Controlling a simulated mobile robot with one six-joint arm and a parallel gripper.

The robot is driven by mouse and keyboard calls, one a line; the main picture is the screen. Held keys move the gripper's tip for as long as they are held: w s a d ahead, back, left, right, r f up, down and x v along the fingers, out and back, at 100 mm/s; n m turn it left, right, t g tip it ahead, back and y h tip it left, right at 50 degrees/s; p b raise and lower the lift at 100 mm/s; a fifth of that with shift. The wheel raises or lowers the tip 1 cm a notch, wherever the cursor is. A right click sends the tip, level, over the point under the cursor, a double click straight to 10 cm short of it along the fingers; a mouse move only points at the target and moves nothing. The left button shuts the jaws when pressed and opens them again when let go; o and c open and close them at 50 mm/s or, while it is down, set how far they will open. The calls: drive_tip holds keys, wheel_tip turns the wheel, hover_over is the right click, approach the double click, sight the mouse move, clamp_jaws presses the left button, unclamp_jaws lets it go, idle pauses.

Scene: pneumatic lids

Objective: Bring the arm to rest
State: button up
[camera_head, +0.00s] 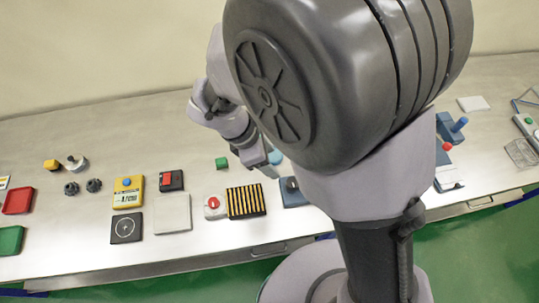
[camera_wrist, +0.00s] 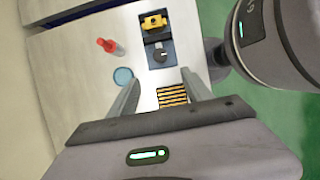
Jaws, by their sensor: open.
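My arm fills the middle of the head view, with its big grey joint in front. My gripper shows in the wrist view (camera_wrist: 160,76) with its two fingers apart and nothing between them. It hangs over the pale worktop (camera_wrist: 145,100), near a light blue disc (camera_wrist: 123,76) to the left of its fingers. A black and yellow striped block (camera_wrist: 172,95) lies below, beside the right finger. In the head view the fingertips are largely hidden or too small to make out.
In the wrist view, a red-topped item (camera_wrist: 108,45) and a yellow-topped device (camera_wrist: 155,23) stand ahead.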

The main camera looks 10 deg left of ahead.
drive_tip(key=s+d+m+t+y+b, duration=0.1)
drive_tip(key=s+d+m+y+b, duration=0.1)
drive_tip(key=m+b, duration=0.5)
drive_tip(key=s+d+f+m+t+y+b, duration=0.1)
drive_tip(key=s+d+m+t+y+b, duration=0.1)
drive_tip(key=s+d+m+b, duration=0.2)
drive_tip(key=s+d+m+t+y+b, duration=0.1)
drive_tip(key=s+d+m+y+b, duration=0.1)
drive_tip(key=d+m+b, duration=0.5)
drive_tip(key=m+b, duration=0.3)
drive_tip(key=m, duration=0.4)
drive_tip(key=shift+s+d+f+m+t, duration=0.3)
drive_tip(key=shift+s+d+m, duration=0.1)
